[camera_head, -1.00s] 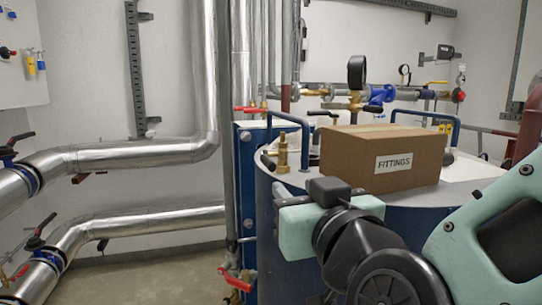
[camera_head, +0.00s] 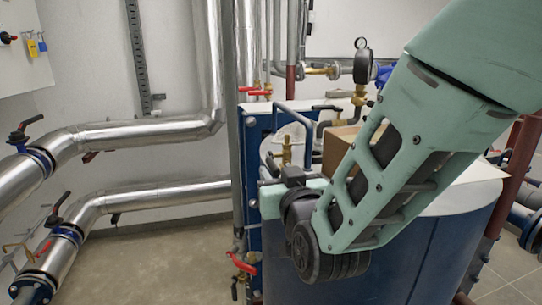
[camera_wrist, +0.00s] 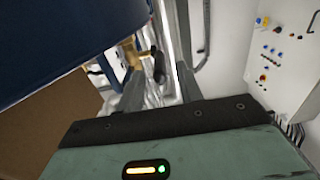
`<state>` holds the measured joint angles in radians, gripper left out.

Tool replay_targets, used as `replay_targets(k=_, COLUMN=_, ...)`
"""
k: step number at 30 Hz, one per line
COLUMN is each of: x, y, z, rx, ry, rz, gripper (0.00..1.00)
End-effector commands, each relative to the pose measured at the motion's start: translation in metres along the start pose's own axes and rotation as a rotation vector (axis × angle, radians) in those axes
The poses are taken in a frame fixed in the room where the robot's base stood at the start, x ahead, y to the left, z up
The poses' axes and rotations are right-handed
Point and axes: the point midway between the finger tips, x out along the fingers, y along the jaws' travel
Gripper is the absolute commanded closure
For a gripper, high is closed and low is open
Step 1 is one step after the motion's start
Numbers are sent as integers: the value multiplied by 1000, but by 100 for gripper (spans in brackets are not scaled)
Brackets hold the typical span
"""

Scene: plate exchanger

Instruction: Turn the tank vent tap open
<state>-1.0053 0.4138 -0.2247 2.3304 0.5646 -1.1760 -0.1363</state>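The tank vent tap (camera_head: 286,152) is a brass fitting on top of the blue tank (camera_head: 385,245), just left of the cardboard box. In the wrist view its brass body (camera_wrist: 131,52) shows near the top, with a dark handle (camera_wrist: 158,68) hanging beside it. My gripper (camera_wrist: 160,76) has its two grey fingers apart, with the handle appearing in the gap near the fingertips. I cannot tell whether either finger touches it.
The cardboard box (camera_head: 340,146) stands on the tank, largely hidden by my arm. A blue tubular rail (camera_head: 297,112) rises close to the tap. A pressure gauge (camera_head: 363,62) stands behind. Silver pipes (camera_head: 140,133) run at left, above clear floor (camera_head: 165,262).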

Motion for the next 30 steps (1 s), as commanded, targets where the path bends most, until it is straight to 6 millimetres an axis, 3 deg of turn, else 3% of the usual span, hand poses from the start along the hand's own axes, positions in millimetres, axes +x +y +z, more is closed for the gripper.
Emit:
replay_targets(k=3, x=23, y=1, z=-2, rx=0, ry=0, rz=2, gripper=64)
replay_targets(k=9, x=46, y=0, z=-1, rx=0, ry=0, rz=1, gripper=64)
replay_targets(k=21, x=53, y=0, z=0, rx=1, ry=0, rz=0, gripper=64)
replay_targets(k=25, x=53, y=0, z=0, rx=1, ry=0, rz=0, gripper=100)
replay_targets(k=30, x=53, y=0, z=-1, rx=1, ry=-1, rz=0, gripper=100)
